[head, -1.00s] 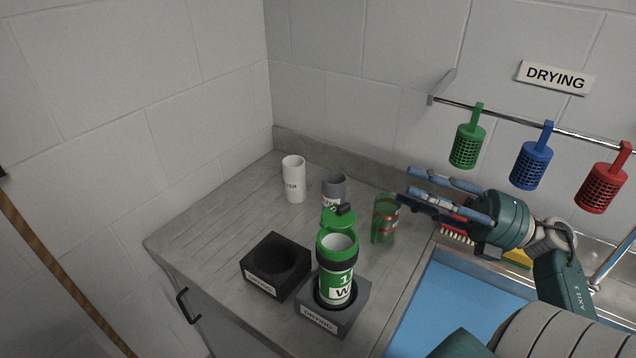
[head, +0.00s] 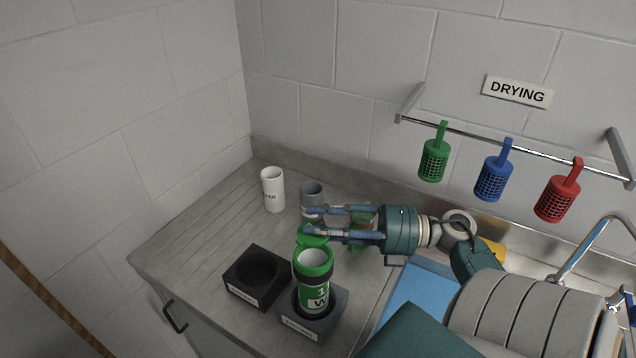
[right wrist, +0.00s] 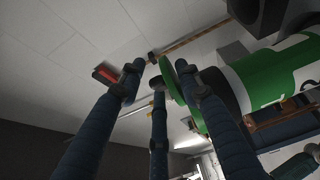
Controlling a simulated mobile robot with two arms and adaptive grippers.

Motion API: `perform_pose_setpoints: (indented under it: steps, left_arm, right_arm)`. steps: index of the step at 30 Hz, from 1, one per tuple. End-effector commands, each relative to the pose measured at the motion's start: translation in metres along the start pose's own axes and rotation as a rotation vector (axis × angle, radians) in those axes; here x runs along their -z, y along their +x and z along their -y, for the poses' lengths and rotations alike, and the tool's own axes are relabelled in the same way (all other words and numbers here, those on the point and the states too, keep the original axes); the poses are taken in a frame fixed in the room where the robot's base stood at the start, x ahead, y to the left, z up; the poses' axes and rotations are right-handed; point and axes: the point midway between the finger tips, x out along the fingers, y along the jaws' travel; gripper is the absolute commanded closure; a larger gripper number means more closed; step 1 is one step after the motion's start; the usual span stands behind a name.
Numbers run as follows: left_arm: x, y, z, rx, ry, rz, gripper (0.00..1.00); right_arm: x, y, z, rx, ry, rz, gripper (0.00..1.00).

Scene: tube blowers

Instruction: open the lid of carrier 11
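The green carrier (head: 314,292), with a white label showing "1" and "W" (the rest of the number is cut off), stands upright in the dark "DRYING" holder (head: 322,325). Its mouth shows a pale interior. Its green lid (head: 312,236) is tilted up behind the mouth. My right gripper (head: 308,220) is at the lid, coming from the right, with its fingers apart. In the right wrist view the fingers spread around the lid (right wrist: 178,92) edge, with the carrier (right wrist: 275,78) to the right; contact cannot be told. My left gripper is not in view.
An empty black holder (head: 258,270) stands left of the carrier. White (head: 272,190) and grey (head: 312,194) cups stand behind. A green container (head: 362,236) is partly hidden behind my right gripper. Green, blue and red baskets (head: 493,172) hang on the rail. The counter's left is clear.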

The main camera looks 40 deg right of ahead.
Motion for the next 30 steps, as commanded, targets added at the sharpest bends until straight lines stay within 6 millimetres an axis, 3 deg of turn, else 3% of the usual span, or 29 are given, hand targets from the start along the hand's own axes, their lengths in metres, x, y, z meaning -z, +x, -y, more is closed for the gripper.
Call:
perform_pose_setpoints:
  steps: [3,10,15,30]
  left_arm:
    - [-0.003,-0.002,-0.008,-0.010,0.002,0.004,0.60]
    - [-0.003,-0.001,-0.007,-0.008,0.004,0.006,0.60]
    - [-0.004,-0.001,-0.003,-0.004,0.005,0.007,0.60]
    - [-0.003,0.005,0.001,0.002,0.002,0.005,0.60]
  right_arm:
    - [0.000,0.004,0.000,-0.001,0.001,0.000,0.66]
    - [0.000,0.004,0.000,-0.001,0.001,0.000,0.68]
    - [0.000,0.004,0.000,0.000,0.001,0.000,0.99]
    - [-0.001,0.005,0.001,-0.001,0.000,-0.034,1.00]
